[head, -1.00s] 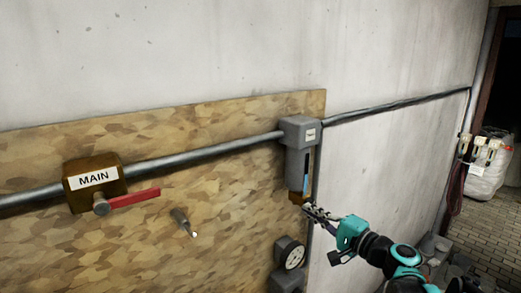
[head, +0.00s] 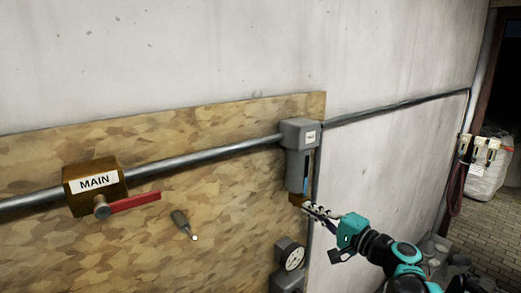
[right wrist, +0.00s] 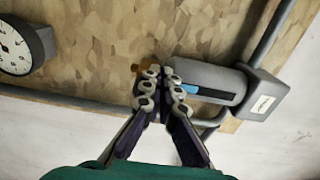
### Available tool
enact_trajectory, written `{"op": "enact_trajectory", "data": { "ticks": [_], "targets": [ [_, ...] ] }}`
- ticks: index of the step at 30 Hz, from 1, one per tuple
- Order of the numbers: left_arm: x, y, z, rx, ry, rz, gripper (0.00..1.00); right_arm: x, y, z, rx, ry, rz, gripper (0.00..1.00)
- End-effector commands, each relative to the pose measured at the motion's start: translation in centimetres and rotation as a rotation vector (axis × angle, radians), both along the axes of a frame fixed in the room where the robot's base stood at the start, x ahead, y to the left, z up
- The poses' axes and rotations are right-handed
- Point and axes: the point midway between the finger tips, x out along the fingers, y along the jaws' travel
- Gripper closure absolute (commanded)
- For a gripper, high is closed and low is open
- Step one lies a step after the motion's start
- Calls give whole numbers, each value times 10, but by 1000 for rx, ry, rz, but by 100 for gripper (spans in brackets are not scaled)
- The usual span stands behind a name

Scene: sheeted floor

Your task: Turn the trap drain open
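The trap is a grey housing (head: 299,165) with a label and a blue-marked sight window, mounted on the board at the pipe. In the right wrist view the trap (right wrist: 205,75) lies sideways, just right of my fingertips. The brass-brown trap drain (head: 296,199) is at its lower end. My right gripper (head: 308,208) is at the drain. In the right wrist view its fingers (right wrist: 163,82) are close together with a narrow brown strip between them, and they hide most of the drain. The drain's turn angle cannot be told. My left gripper is not in view.
A brown MAIN valve box (head: 94,188) with a red lever (head: 135,202) is at the left. A small grey lever (head: 183,224) with a white tip sits between. A round gauge (head: 293,257) is below the trap. The bare wall is to the right.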

Motion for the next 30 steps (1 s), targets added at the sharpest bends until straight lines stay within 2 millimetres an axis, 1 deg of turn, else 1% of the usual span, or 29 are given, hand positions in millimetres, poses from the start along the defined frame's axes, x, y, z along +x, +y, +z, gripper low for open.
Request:
{"op": "enact_trajectory", "data": {
  "ticks": [3, 5, 15, 19, 22, 30],
  "targets": [
    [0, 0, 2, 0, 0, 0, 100, -3, 3, 2, 0, 0, 1, 100],
    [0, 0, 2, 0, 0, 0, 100, -5, 1, 2, 0, 0, 0, 100],
    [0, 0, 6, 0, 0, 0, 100, -37, -25, 2, 0, 0, -1, 100],
    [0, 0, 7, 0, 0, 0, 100, -47, -32, 2, 0, 0, 1, 100],
    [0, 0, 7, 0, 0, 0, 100, -50, -33, 2, 0, 0, 2, 100],
    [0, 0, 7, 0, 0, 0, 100, -50, -33, 1, -2, -2, 3, 100]
  ]
}}
